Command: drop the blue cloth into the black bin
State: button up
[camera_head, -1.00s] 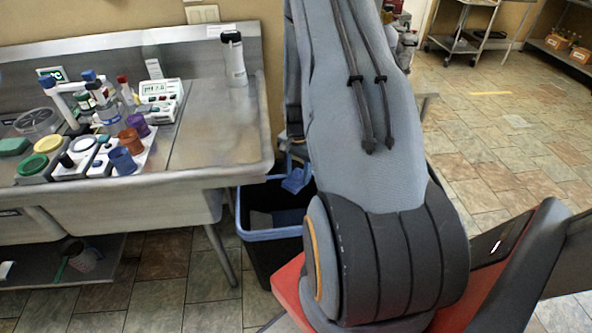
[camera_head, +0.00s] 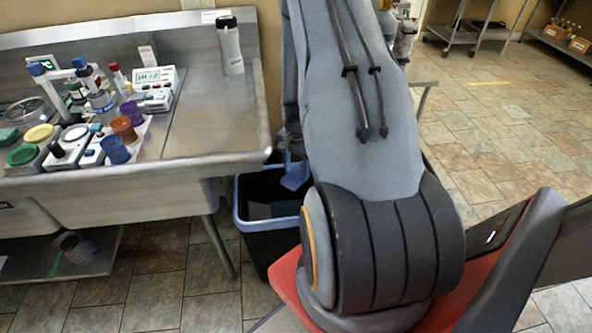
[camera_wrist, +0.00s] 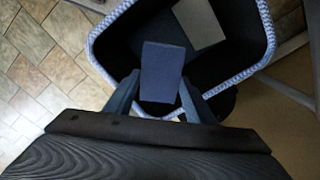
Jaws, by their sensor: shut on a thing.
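The black bin (camera_head: 262,240) with a pale blue rim stands on the floor right of the steel sink table, partly hidden by my arm. The wrist view looks down into the bin (camera_wrist: 105,50). The blue cloth (camera_wrist: 162,70) hangs flat between the fingers of my gripper (camera_wrist: 160,92), which is shut on it. In the wrist view the cloth lies over the bin's opening, inside the rim outline. In the head view the cloth (camera_head: 296,176) shows at the bin's opening beside my arm; most of my gripper is hidden there.
A grey flat piece (camera_wrist: 199,22) lies in the bin. The steel table (camera_head: 215,160) holds several cups, bottles and a meter (camera_head: 155,85); its right edge is close to the bin. Tiled floor is open at the right. Metal carts (camera_head: 470,35) stand far back.

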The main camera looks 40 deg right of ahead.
jog(key=o, duration=1)
jog(key=shift+o, duration=0.5)
jog(key=o, duration=0.7)
jog(key=shift+c, duration=0.2)
jog(key=shift+r, duration=0.1)
jog(key=shift+r+p, duration=1.8)
jog(key=shift+r, duration=1.15)
